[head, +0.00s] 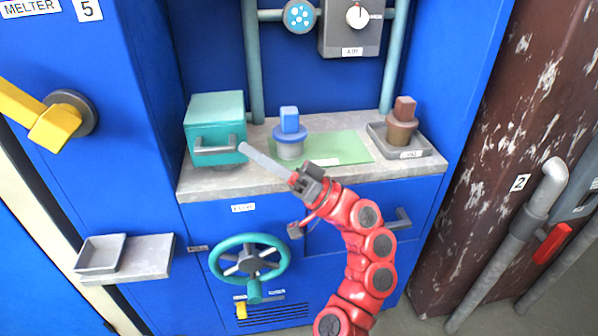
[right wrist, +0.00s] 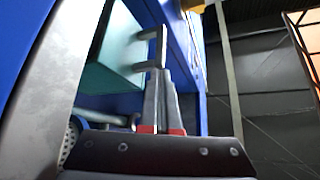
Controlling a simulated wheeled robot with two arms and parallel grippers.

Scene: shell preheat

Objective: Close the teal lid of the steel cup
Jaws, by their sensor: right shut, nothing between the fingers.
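A teal box-shaped lid (head: 215,110) with a grey bar handle (head: 205,151) on its front is at the left end of the counter. It also shows in the right wrist view (right wrist: 120,50), where its handle (right wrist: 162,48) stands just beyond my fingertips. A steel cup is not clearly visible; the lid's underside is mostly hidden in the head view. My right gripper (head: 243,147) is shut and empty, its long grey fingers pointing left at the handle's right end. In the right wrist view the fingers (right wrist: 158,75) look close together; I cannot tell whether they touch the handle.
A blue-lidded steel piece (head: 290,125) stands on a green mat (head: 345,145). A brown piece (head: 402,120) sits in a grey tray (head: 432,151) at right. A teal handwheel (head: 287,248) is below the counter. A small shelf (head: 150,257) juts out at left.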

